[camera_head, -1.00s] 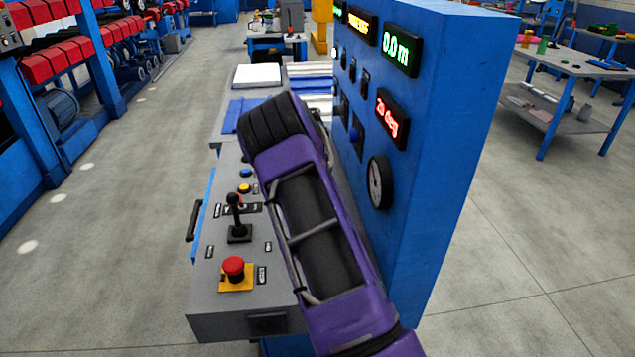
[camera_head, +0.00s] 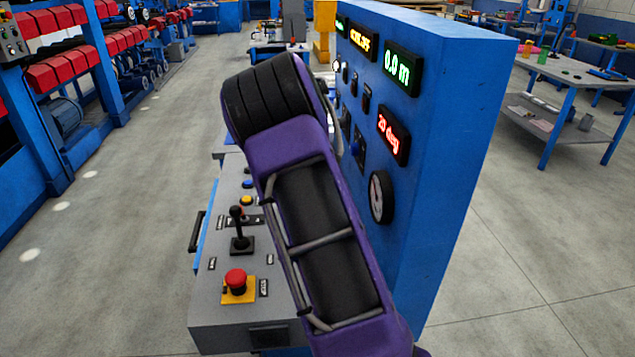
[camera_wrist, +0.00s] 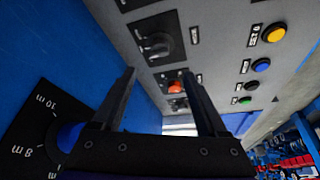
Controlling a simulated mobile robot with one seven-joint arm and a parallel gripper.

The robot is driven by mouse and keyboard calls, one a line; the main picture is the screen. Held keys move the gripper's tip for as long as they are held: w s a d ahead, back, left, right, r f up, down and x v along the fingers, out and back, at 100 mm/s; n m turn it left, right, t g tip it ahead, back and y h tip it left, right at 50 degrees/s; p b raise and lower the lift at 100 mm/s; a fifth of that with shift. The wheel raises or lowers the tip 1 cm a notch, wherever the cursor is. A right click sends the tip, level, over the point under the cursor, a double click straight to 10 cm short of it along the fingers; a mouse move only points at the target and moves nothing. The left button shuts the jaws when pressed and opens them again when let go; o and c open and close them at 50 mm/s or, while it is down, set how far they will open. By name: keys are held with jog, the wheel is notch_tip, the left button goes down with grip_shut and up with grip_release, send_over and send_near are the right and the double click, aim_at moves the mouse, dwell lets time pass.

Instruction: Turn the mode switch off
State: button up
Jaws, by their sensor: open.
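In the wrist view, my gripper (camera_wrist: 159,73) is open, its two dark fingers apart with nothing between the tips. Beyond the tips on the grey console are a black rotary switch (camera_wrist: 157,45) and an orange-red lamp or button (camera_wrist: 175,87), which shows between the fingers. The labels are too blurred to tell which control is the mode switch. No contact with a control is visible. In the head view my purple arm hides the gripper and part of the console (camera_head: 210,312).
The blue upright panel (camera_head: 455,150) carries lit displays, small switches and a round gauge (camera_head: 380,197). A black joystick (camera_head: 238,225) and red emergency button (camera_head: 236,281) stand on the console. Yellow (camera_wrist: 273,33) and blue (camera_wrist: 261,65) buttons lie right of my fingers. A blue knob (camera_wrist: 68,136) is left.

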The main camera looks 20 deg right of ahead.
jog(key=v, duration=0.5)
jog(key=shift+r, duration=0.25)
